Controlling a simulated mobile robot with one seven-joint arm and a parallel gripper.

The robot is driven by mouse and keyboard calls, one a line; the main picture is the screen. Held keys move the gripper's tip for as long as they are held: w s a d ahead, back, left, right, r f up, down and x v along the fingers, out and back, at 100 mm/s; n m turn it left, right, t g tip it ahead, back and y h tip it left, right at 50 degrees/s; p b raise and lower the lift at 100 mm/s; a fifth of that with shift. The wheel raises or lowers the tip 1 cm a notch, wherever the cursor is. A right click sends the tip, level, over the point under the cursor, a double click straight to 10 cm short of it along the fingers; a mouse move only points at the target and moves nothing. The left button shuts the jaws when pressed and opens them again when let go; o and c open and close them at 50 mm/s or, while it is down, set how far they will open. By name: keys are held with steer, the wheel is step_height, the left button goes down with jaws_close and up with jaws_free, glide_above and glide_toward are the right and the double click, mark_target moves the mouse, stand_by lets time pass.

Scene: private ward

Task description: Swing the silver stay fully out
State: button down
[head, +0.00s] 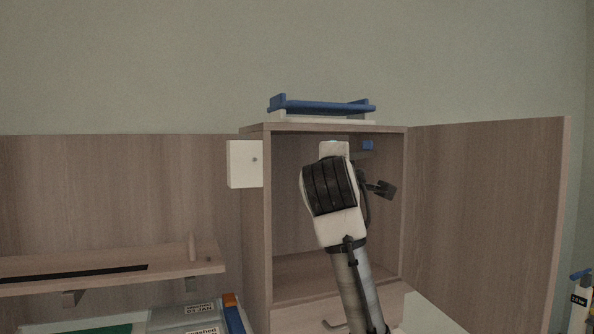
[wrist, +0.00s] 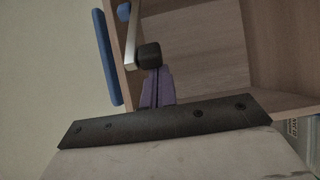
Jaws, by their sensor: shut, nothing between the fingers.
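The silver stay (wrist: 132,42) shows in the wrist view as a narrow bar under the cabinet top, with a blue block (wrist: 124,11) near its far end. The blue block also shows in the head view (head: 368,145), just right of my arm. My gripper (wrist: 157,88) has its purple fingers shut and empty. A dark rounded block (wrist: 149,54) sits right at the fingertips, beside the stay; I cannot tell whether the fingers touch it. In the head view my arm hides the fingers and most of the stay.
The open wooden cabinet (head: 268,230) has a door panel (head: 490,220) swung out on the right. A blue tray (head: 320,106) lies on its top. A white box (head: 244,164) is on its left side. A shelf (head: 190,262) and labelled bins (head: 185,318) stand at lower left.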

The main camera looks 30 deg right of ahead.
steer(key=s+d+n+t+y+p, duration=0.2)
steer(key=s+d+n+y, duration=0.1)
steer(key=s+d, duration=0.5)
steer(key=shift+s+d+t+y, duration=0.2)
steer(key=shift+s+t+y, duration=0.15)
steer(key=shift+s, duration=0.65)
